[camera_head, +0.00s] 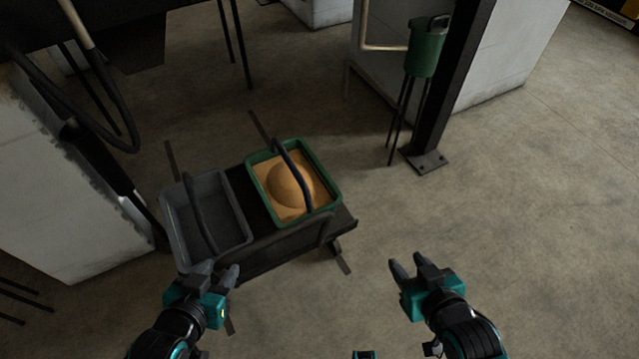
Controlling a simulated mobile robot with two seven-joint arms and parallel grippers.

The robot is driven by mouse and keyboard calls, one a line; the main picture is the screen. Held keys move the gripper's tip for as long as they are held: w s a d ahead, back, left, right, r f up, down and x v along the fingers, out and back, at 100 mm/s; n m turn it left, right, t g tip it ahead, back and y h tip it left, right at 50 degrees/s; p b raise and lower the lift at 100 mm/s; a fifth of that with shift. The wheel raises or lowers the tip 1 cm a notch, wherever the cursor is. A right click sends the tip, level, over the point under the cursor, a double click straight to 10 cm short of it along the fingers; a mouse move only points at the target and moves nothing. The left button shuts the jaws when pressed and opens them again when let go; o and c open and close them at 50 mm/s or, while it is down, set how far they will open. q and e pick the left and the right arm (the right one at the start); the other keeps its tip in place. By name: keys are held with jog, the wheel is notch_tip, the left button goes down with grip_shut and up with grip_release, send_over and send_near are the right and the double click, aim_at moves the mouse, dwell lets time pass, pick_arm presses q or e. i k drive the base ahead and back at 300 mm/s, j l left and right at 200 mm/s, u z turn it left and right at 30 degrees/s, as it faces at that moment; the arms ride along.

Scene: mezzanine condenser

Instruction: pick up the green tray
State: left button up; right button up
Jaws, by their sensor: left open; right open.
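A green tray (331,179) with a dark arched handle (290,172) stands on the right part of a low dark stand. It holds a mound of orange-brown material (283,188). My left gripper (214,272) is open and empty, in front of the stand near the grey tray's front edge, to the lower left of the green tray. My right gripper (414,265) is open and empty over the floor, to the lower right of the green tray. Neither gripper appears to touch the green tray.
A grey tray (166,222) with a dark handle, apparently empty, stands left of the green one on the dark stand (270,252). A dark post (440,110) and a green can on legs (425,50) stand behind right. Floor at right is clear.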

aim_at(293, 185)
jog(key=l+z, duration=0.2)
jog(key=z, duration=0.25)
jog(key=l+z, duration=0.2)
jog(key=z, duration=0.25)
jog(key=i+l+z, duration=0.6)
jog(key=i+l+u, duration=0.3)
jog(key=i, duration=0.15)
jog(key=i+l+u, duration=0.35)
jog(key=i+u, duration=0.15)
jog(key=u, duration=0.3)
jog(key=i+u, duration=0.15)
jog(key=u, duration=0.35)
jog(key=i+u, duration=0.1)
jog(key=u, duration=0.35)
jog(key=i+l+u, duration=0.1)
jog(key=u, duration=0.35)
jog(key=i+l+u, duration=0.15)
jog(key=u, duration=0.3)
jog(key=l+u, duration=0.2)
jog(key=u, duration=0.3)
jog(key=i+l+u, duration=0.1)
jog(key=u, duration=0.25)
jog(key=i+l+u, duration=0.1)
jog(key=l+u, duration=0.15)
jog(key=u, duration=0.15)
jog(key=l+u, duration=0.2)
jog(key=u, duration=0.15)
jog(key=i+l+u, duration=0.1)
jog(key=l+u, duration=0.55)
jog(key=i+l, duration=0.05)
